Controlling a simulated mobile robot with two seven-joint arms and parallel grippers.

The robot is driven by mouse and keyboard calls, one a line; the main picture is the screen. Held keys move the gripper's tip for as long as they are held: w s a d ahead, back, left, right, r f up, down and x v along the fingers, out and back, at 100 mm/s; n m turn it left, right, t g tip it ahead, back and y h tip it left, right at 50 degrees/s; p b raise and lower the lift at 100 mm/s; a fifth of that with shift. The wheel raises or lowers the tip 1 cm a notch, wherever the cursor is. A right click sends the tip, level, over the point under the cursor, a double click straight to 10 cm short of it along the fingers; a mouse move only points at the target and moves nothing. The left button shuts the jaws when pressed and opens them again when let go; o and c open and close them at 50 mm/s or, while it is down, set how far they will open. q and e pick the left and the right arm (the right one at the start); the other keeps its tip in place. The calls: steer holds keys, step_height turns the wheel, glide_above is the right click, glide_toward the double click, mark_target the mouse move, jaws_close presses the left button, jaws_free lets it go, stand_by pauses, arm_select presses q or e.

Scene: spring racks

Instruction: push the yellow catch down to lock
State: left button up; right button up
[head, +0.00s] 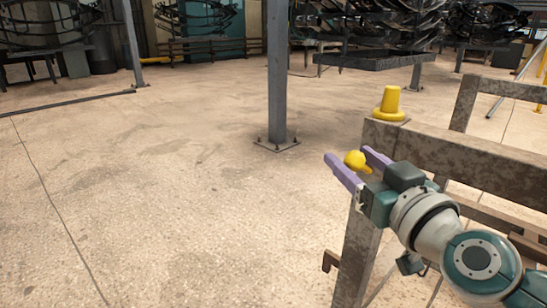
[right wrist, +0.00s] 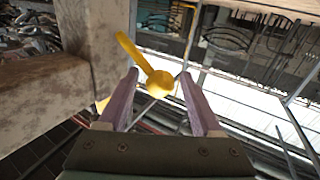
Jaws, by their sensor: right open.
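The yellow catch (head: 356,160) shows as a rounded knob at the near side of a worn brown metal rack post (head: 358,262). In the right wrist view the catch (right wrist: 158,83) is a knob on a thin arm slanting up and left toward the post. My right gripper (head: 347,154) is open, with its two purple fingers on either side of the knob. In the right wrist view the knob sits between the fingertips (right wrist: 159,75), with gaps at both sides. The catch's pivot is not clear to see. My left gripper is out of view.
A yellow stepped cap (head: 389,104) stands on the rack's top corner. The rack's top rail (head: 460,157) runs right behind my right arm. A grey column (head: 278,75) stands beyond. Open concrete floor (head: 150,190) lies to the left.

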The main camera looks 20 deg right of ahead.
steer(key=shift+w, duration=0.2)
steer(key=shift+c, duration=0.3)
jaws_close()
steer(key=shift+f, duration=0.1)
stand_by(0.9)
